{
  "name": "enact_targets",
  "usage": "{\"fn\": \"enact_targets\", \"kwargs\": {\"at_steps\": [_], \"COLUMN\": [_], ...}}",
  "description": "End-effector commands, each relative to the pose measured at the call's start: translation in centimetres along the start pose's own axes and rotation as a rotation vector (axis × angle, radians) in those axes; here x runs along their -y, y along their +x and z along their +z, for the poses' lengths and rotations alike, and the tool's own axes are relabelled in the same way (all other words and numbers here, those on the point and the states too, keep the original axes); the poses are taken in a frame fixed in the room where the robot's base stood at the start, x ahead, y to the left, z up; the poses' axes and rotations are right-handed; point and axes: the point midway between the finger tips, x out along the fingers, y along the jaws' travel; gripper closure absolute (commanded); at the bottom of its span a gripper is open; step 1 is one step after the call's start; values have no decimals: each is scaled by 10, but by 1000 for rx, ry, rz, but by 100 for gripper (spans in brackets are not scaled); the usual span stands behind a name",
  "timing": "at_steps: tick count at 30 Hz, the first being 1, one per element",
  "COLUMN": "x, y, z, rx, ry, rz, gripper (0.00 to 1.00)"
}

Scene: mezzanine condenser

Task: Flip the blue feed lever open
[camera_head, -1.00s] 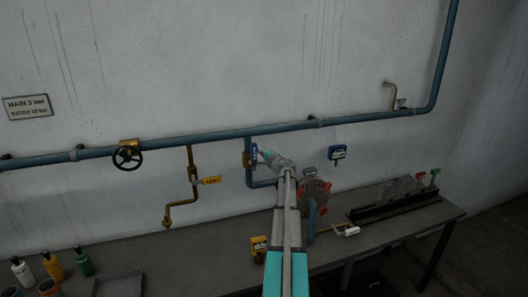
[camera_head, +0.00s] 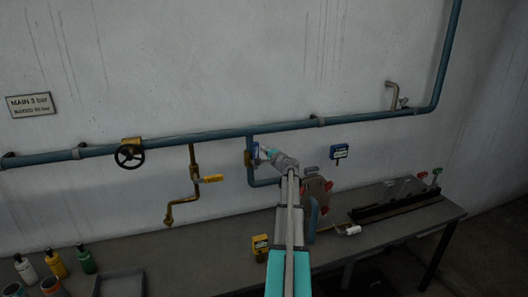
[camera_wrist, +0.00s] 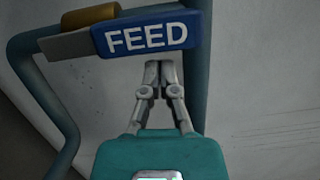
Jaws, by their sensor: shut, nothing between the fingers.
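The blue feed lever (camera_wrist: 146,36) carries a plate lettered FEED, with a grey metal arm and a brass part at its left end in the wrist view. It shows at the top of that view, crossing in front of a blue-grey pipe. My gripper (camera_wrist: 158,66) is shut and empty, its fingertips just below the plate's lower edge; I cannot tell whether they touch. In the head view the lever (camera_head: 254,152) is a small blue patch beside the vertical pipe, partly hidden by my gripper (camera_head: 267,153).
A yellow-tagged valve (camera_head: 211,179) and a black handwheel (camera_head: 130,156) sit to the left. The bench (camera_head: 200,240) below holds bottles and a tray (camera_head: 121,283).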

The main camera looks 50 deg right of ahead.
Motion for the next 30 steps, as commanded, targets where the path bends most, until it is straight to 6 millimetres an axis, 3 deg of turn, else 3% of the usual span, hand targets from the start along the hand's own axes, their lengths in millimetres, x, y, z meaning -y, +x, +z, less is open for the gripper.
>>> {"fn": "enact_targets", "kwargs": {"at_steps": [7,18,24,30], "x": [2,3,3,3], "y": [0,-68,-91,-100], "z": [-27,-24,-24,-24], "rx": [3,2,3,5], "ry": [0,0,0,0], "rz": [0,0,1,1], "gripper": [100,100,100,100]}}
